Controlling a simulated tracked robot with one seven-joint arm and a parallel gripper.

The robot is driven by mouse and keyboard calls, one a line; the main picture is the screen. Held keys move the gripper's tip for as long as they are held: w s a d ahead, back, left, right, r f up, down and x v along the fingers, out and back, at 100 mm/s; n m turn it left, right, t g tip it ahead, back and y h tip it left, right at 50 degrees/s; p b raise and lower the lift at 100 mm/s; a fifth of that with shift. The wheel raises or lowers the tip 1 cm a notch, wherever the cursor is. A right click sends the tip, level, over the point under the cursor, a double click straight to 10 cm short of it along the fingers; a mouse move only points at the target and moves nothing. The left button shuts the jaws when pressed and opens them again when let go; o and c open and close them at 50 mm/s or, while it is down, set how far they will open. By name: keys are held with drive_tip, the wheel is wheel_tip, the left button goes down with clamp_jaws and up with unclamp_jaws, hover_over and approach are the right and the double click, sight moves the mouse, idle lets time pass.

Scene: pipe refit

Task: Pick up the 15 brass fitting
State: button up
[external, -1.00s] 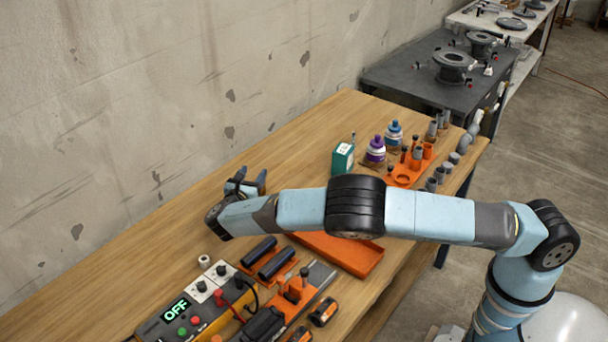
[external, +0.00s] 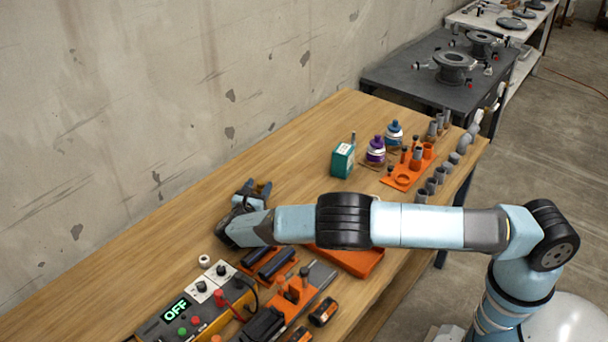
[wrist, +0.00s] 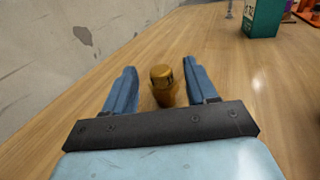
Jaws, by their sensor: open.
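The brass fitting (wrist: 162,85) stands on the wooden table, between the two blue fingers of my open gripper (wrist: 158,88) in the wrist view. Gaps show on both sides of it, wider on the left, and its lower part is hidden behind the dark gripper bar. In the external view my gripper (external: 257,190) is low over the table near the wall, and the fitting cannot be made out there. The number on the fitting cannot be read.
A green box (external: 343,160), a purple bottle (external: 376,151) and an orange rack (external: 400,180) with grey fittings stand farther right. A power unit reading OFF (external: 190,312) and an orange tray (external: 350,262) lie nearer. The table (external: 300,150) beyond my gripper is clear.

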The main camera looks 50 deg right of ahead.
sight(262, 181)
drive_tip(key=x, duration=0.4)
drive_tip(key=c, duration=1)
clamp_jaws()
drive_tip(key=shift+r, duration=0.15)
